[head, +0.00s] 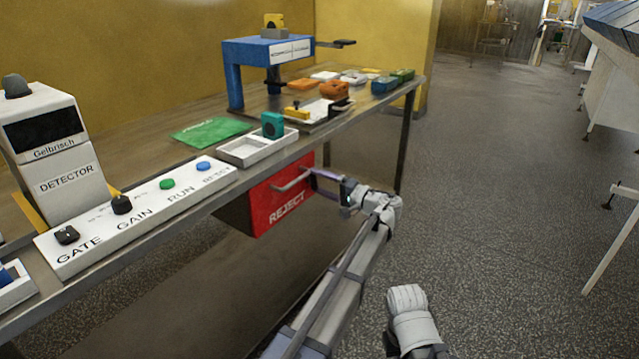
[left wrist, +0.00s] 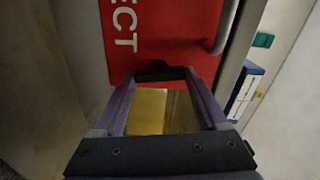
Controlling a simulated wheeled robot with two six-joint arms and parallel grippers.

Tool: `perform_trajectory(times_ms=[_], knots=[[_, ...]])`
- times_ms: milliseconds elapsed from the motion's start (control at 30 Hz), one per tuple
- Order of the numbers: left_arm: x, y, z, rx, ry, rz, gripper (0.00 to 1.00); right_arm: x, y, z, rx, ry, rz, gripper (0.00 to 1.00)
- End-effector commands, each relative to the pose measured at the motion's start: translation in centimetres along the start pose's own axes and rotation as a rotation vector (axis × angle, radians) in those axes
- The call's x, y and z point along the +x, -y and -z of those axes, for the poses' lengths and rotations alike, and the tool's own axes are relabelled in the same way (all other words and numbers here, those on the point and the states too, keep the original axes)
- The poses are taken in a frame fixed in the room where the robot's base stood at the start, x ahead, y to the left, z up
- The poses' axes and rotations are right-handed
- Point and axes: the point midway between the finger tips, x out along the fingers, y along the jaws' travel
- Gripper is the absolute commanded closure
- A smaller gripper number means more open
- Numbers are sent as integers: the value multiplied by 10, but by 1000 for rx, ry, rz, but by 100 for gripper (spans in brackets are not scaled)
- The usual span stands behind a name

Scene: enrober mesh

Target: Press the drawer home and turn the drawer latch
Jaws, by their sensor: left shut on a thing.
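The red drawer (head: 283,200), marked REJECT, hangs under the bench; a bar handle (head: 290,180) crosses its front. I cannot tell how far it sticks out. My left gripper (head: 315,176) is at the drawer's right end, beside the handle. In the left wrist view the drawer front (left wrist: 175,30) fills the top, with the handle (left wrist: 224,28) to the right, apart from the fingertips. The purple fingers of the left gripper (left wrist: 160,76) close on a small dark piece at the drawer's edge, which looks like the drawer latch.
Above the drawer, the bench (head: 185,203) carries a control strip (head: 140,215), a grey detector (head: 62,160), a white tray (head: 255,147) and a blue press frame (head: 232,75). A bench leg (head: 404,145) stands behind my left gripper.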

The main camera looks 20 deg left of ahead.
Motion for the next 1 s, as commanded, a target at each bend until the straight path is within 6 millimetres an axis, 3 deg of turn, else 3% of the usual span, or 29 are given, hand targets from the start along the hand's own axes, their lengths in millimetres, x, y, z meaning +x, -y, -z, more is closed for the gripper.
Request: perform_trajectory(times_ms=[400, 900, 933, 1000], knots=[[0, -1, 0, 142, 0, -1, 81, 1, 0, 0, 0, 0, 0, 100], [0, -1, 0, 154, -1, -1, 81, 1, 0, 0, 0, 0, 0, 100], [0, -1, 0, 154, -1, -1, 22, 1, 0, 0, 0, 0, 0, 100], [0, -1, 0, 154, -1, -1, 14, 1, 0, 0, 0, 0, 0, 100]])
